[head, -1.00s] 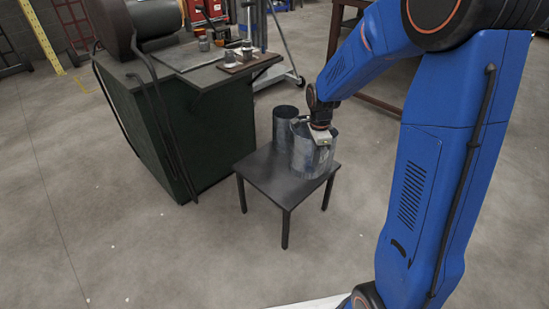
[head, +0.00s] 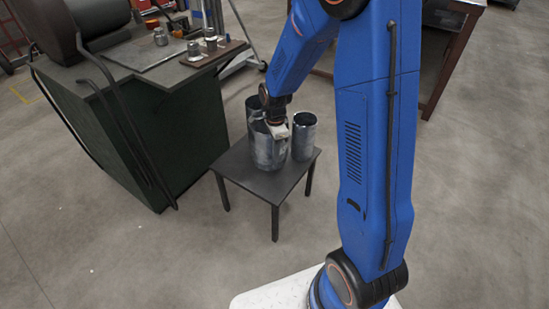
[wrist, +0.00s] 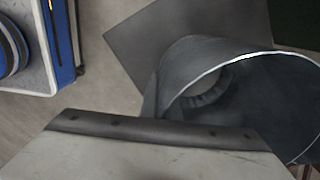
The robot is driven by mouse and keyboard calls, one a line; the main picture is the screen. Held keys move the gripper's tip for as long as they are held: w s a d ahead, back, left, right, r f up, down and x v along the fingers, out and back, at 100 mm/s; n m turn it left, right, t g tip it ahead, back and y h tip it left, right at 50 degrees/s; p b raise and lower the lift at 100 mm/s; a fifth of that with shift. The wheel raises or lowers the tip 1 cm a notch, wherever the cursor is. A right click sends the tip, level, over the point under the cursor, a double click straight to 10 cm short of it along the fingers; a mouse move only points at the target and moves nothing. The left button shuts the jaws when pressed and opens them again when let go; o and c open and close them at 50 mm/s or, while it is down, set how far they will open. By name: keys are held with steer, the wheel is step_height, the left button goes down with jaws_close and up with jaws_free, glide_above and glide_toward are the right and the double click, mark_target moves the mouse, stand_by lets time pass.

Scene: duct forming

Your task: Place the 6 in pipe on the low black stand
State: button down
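The low black stand (head: 275,188) is in the middle of the head view and bears galvanized pipes. A front pipe (head: 266,158) appears upright on it, directly under my gripper (head: 278,131). A second pipe (head: 304,140) stands close to its right, and a third (head: 251,106) shows behind at the left, partly hidden. I cannot tell which is the 6 in pipe. The wrist view shows a pipe's open mouth (wrist: 245,85) beside a wide gripper plate, with the dark stand top (wrist: 190,30) beyond. Whether the jaws grip a rim is hidden.
A dark green bench (head: 160,130) stands left of the stand, with a board of small metal parts (head: 213,50) on top. A brown-legged table (head: 447,60) is at the back right. The floor in front of the stand is open.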

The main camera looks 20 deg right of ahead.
mark_target(275, 163)
steer(key=shift+f, duration=1.8)
steer(key=c, duration=2)
jaws_free()
steer(key=shift+f, duration=0.15)
